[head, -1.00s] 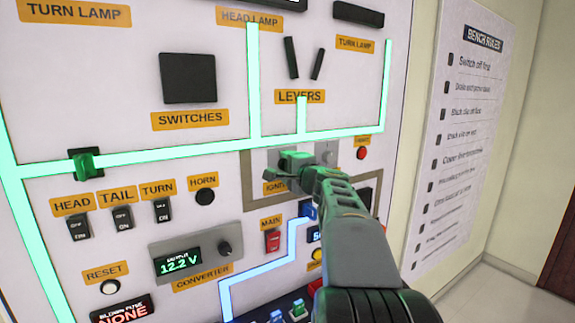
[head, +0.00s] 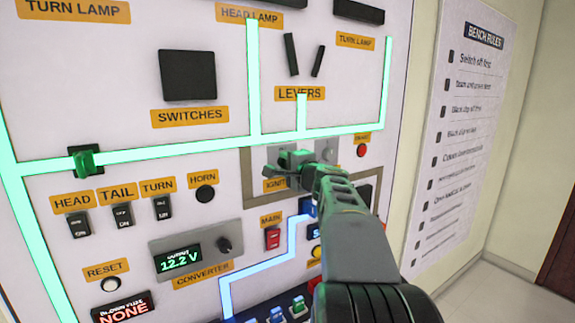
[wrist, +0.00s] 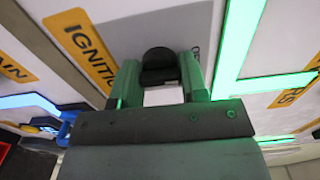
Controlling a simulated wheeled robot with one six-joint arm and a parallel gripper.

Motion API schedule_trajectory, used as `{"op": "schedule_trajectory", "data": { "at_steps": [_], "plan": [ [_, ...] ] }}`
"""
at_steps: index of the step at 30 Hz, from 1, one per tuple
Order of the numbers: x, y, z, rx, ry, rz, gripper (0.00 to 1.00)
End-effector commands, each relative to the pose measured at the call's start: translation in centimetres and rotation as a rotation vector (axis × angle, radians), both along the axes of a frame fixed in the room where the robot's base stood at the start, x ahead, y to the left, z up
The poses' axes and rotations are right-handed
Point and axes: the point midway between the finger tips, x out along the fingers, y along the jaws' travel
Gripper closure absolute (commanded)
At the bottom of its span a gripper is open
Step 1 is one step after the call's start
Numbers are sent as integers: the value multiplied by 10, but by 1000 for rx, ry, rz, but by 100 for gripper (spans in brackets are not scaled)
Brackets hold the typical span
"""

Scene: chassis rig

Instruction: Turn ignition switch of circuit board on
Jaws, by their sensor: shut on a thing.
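The ignition switch (wrist: 158,66) is a dark knob on a grey plate, beside the orange IGNITION label (wrist: 82,45) in the wrist view. My gripper (wrist: 160,80) is shut on the knob, with one finger on each side of it. In the head view my gripper (head: 296,162) reaches the ignition panel (head: 246,180) and hides most of the knob and part of its label. The circuit board (head: 120,145) is a white upright panel with lit green traces and a lit blue trace.
The HEAD (head: 79,224), TAIL (head: 122,216) and TURN (head: 162,208) switches are at the left. A red main switch (head: 272,238) and the converter display (head: 178,259), reading 12.2 V, sit below the ignition panel. A BENCH RULES sheet (head: 462,130) hangs on the right wall.

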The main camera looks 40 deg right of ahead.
Motion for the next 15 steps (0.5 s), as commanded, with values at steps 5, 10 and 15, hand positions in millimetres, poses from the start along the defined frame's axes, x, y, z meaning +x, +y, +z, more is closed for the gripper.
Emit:
{"op": "schedule_trajectory", "data": {
  "at_steps": [5, 10, 15],
  "plan": [
    [0, 0, -1, 67, -6, 0, 83],
    [0, 0, -1, 194, -16, 0, 83],
    [0, 0, -1, 355, -29, 1, 83]
  ]
}}
